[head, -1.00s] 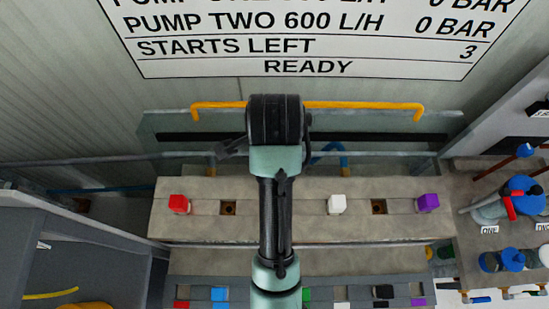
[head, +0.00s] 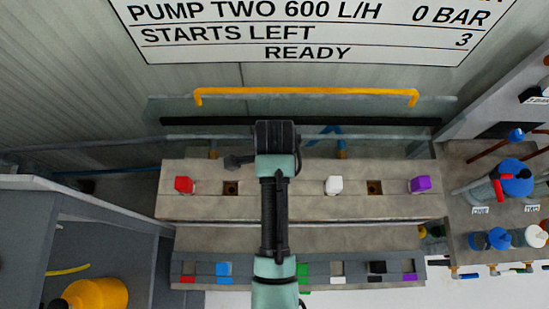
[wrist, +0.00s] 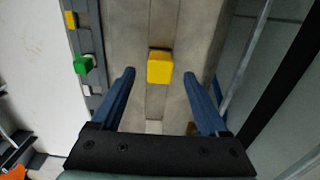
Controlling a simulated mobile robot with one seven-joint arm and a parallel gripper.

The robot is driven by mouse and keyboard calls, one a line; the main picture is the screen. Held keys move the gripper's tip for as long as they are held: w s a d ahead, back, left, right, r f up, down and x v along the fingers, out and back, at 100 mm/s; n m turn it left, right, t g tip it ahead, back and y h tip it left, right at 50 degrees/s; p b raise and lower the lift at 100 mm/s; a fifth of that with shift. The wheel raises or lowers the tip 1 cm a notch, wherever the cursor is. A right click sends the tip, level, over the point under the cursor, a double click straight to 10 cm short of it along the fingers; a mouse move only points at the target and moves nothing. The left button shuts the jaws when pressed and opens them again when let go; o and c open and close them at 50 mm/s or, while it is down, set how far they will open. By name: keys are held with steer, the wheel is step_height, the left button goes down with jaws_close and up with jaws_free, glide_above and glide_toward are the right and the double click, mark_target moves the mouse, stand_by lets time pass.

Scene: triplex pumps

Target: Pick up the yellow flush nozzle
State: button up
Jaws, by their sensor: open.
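The yellow flush nozzle appears to be the small yellow block (wrist: 159,67) in the wrist view, standing on the grey-brown bench (wrist: 204,62). My gripper (wrist: 160,75) is open, with its two dark blue fingers apart to the left and right of the block in the picture. Nothing is held. The gap in height between fingertips and block is hard to judge. In the head view my arm hides the middle of the bench, so the yellow block and my fingers do not show there.
On the bench stand a red block (head: 184,185), a white block (head: 333,185) and a purple block (head: 419,185). A front rack (head: 342,269) has coloured marks; a green block (wrist: 83,64) stands there. A yellow rail (head: 306,91) runs behind. Valves (head: 515,178) stand at right.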

steer(key=shift+f+p, duration=0.55)
steer(key=shift+f, duration=1.85)
jaws_close()
